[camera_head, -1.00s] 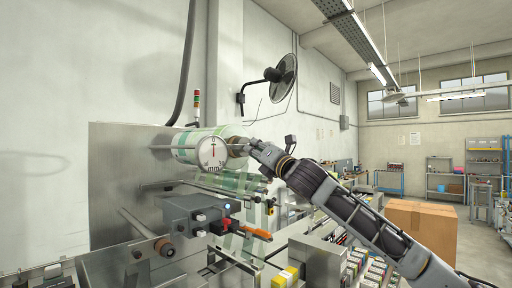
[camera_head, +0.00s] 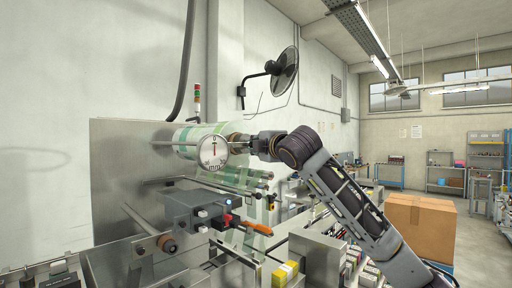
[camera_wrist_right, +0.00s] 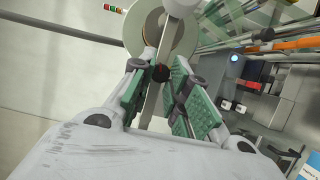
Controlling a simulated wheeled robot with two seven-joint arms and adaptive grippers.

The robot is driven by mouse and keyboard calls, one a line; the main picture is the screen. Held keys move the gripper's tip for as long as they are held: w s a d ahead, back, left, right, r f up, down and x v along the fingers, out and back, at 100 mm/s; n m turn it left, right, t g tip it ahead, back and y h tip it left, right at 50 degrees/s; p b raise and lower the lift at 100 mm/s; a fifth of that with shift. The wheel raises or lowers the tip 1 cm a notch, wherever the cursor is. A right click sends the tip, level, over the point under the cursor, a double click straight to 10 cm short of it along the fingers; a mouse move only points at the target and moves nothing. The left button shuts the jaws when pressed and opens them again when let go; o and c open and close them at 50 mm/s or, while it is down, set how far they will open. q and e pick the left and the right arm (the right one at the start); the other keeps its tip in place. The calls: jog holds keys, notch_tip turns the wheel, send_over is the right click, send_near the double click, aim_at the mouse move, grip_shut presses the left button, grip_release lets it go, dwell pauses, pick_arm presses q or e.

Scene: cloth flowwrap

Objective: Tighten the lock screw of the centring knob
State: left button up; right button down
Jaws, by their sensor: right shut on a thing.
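The film roll (camera_head: 190,138) with green bands sits on its spindle on the steel machine panel. A round white dial (camera_head: 214,151) marked mm, its red needle pointing up, shows in front of the roll's near end. My right gripper (camera_head: 250,145) reaches the spindle end from the right. In the wrist view its green-padded fingers (camera_wrist_right: 158,82) stand on both sides of a small dark knob with a red mark (camera_wrist_right: 160,73), seemingly the lock screw, in front of the roll's round end (camera_wrist_right: 165,35). The fingers hide part of the centring knob. My left gripper is not in view.
Below the roll are film rollers (camera_head: 235,177) and a grey control box (camera_head: 195,208) with a lit blue button. An orange handle (camera_head: 257,228) lies beside it. A wall fan (camera_head: 284,72) hangs behind. A cardboard box (camera_head: 420,225) stands at the right.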

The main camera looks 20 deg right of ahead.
jog(key=m+g+y, duration=0.1)
jog(key=m, duration=0.2)
jog(key=m+g+y, duration=0.1)
jog(key=m+g, duration=0.1)
jog(key=m, duration=0.2)
jog(key=m+g, duration=0.2)
jog(key=m, duration=0.1)
jog(key=shift+w+d+r+y, duration=0.2)
jog(key=shift+r+y, duration=0.1)
jog(key=shift+y, duration=0.1)
jog(key=shift+m, duration=0.3)
jog(key=c, duration=1.3)
grip_release()
jog(key=shift+c, duration=0.2)
jog(key=v, duration=1.2)
